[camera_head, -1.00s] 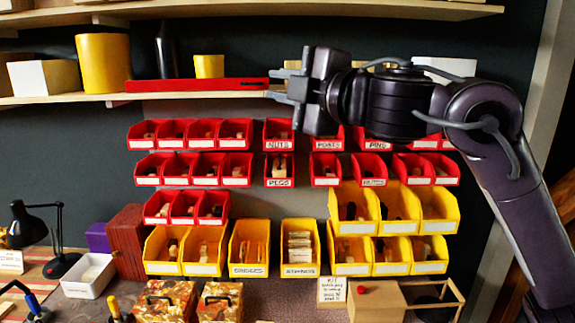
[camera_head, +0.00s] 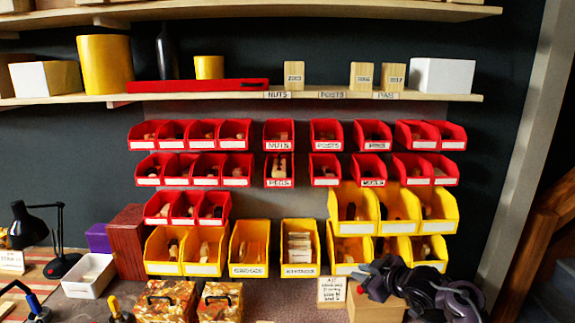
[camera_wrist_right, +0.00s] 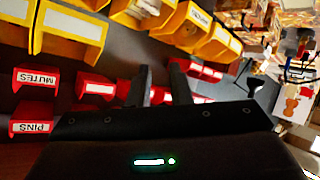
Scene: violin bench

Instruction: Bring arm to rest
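My right gripper (camera_head: 364,272) is low at the right of the head view, in front of the yellow bins and just above a wooden box (camera_head: 375,308). My right arm is folded down there. In the right wrist view the two dark fingers of this gripper (camera_wrist_right: 162,82) stand apart, with nothing between them but bins in the background. My left gripper and arm do not show.
Red bins (camera_head: 279,142) and yellow bins (camera_head: 249,270) cover the back wall. The shelf (camera_head: 220,97) above holds wooden blocks (camera_head: 362,76), a white box (camera_head: 442,75) and yellow pots. A small sign (camera_head: 331,290) stands left of the wooden box.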

